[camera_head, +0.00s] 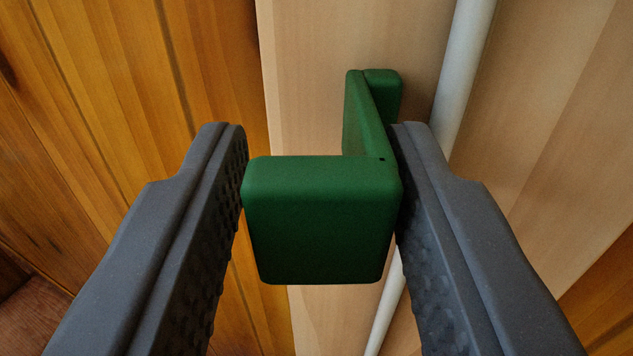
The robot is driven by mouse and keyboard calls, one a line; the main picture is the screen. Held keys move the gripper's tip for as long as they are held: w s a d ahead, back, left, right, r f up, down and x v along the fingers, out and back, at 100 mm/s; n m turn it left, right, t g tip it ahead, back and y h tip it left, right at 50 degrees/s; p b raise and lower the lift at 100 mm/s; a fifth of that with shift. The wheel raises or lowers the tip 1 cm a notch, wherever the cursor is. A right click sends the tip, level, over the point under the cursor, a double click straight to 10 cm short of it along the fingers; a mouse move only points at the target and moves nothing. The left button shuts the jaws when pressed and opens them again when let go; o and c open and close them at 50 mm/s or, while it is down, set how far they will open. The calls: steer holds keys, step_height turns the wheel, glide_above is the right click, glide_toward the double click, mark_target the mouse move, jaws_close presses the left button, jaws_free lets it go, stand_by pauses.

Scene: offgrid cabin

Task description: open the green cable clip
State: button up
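The green cable clip (322,222) is in the middle of the head view, fixed to a pale wood board. Its thick front block faces me, and a narrower arm runs back from the block's right side to a small rounded part at the board. My gripper (320,160) has one dark grey finger on each side of the front block. Both fingers appear to touch its side edges, so it looks gripped. The fingertips reach past the block toward the board. The block hides part of the board and the cable behind it.
A white cable or pipe (463,70) runs down the pale board (310,60) behind the clip, slanting to the lower left. Orange-brown wood planks (110,90) form the wall at left. More planks show at lower right. The space around the fingers looks clear.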

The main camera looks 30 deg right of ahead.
steer(key=shift+o, duration=0.9)
steer(key=b+v, duration=0.3)
steer(key=v, duration=1)
steer(key=shift+s+a+b, duration=0.25)
steer(key=shift+s+b, duration=0.05)
steer(key=shift+b, duration=0.05)
steer(key=shift+f, duration=0.1)
